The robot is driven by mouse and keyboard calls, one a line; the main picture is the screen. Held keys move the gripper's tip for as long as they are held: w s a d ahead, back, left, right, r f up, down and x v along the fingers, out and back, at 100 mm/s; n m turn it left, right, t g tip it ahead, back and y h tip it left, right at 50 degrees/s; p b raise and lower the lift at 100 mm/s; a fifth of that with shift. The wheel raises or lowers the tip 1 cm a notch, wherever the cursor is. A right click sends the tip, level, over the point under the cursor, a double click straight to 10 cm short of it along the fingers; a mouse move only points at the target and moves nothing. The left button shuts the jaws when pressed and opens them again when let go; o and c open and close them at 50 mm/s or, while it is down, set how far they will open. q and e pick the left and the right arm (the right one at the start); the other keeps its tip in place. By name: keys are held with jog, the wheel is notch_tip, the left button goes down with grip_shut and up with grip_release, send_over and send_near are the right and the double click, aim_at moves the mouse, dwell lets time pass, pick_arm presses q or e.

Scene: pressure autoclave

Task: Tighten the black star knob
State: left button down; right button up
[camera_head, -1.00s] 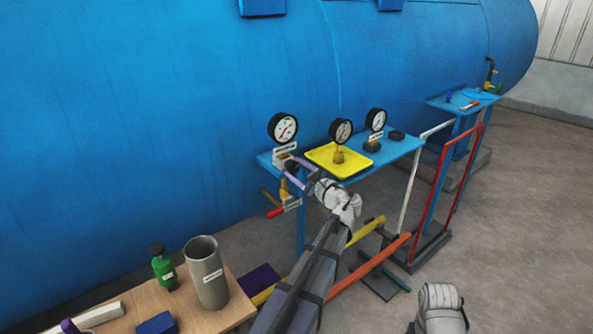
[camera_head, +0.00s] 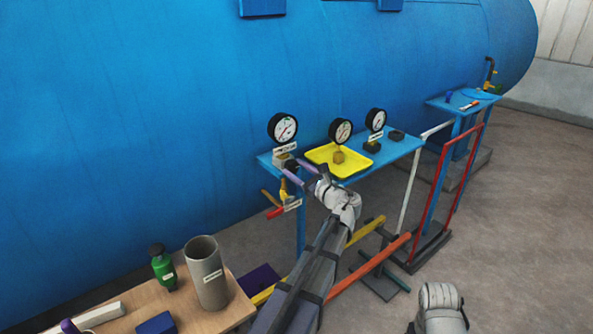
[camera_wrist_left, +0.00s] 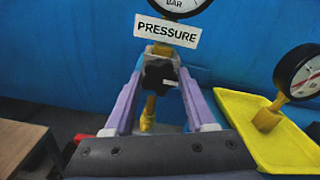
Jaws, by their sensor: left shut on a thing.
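The black star knob (camera_wrist_left: 160,76) sits below the white PRESSURE label (camera_wrist_left: 168,30) in the left wrist view, on the fitting under the left gauge (camera_head: 283,127). In the head view the knob (camera_head: 291,165) shows small at the left end of the blue shelf. My left gripper (camera_wrist_left: 159,68) has its two purple fingers on either side of the knob and is shut on it. In the head view the left gripper (camera_head: 296,172) reaches the knob from the lower right. Part of my right arm shows at the lower right, but its gripper is out of view.
A yellow tray (camera_head: 350,168) with a gauge on a brass fitting lies just right of my left gripper. A red-handled valve (camera_head: 275,212) hangs below the knob. A wooden table (camera_head: 232,306) holds a grey cylinder (camera_head: 207,275) and a green bottle (camera_head: 163,268). The blue tank stands behind.

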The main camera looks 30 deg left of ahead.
pick_arm(q)
jog(key=shift+f, duration=0.1)
jog(key=shift+c, duration=1.1)
grip_release()
jog(key=v, duration=0.7)
jog(key=shift+s+d, duration=0.2)
jog(key=shift+d, duration=0.2)
jog(key=x, duration=0.8)
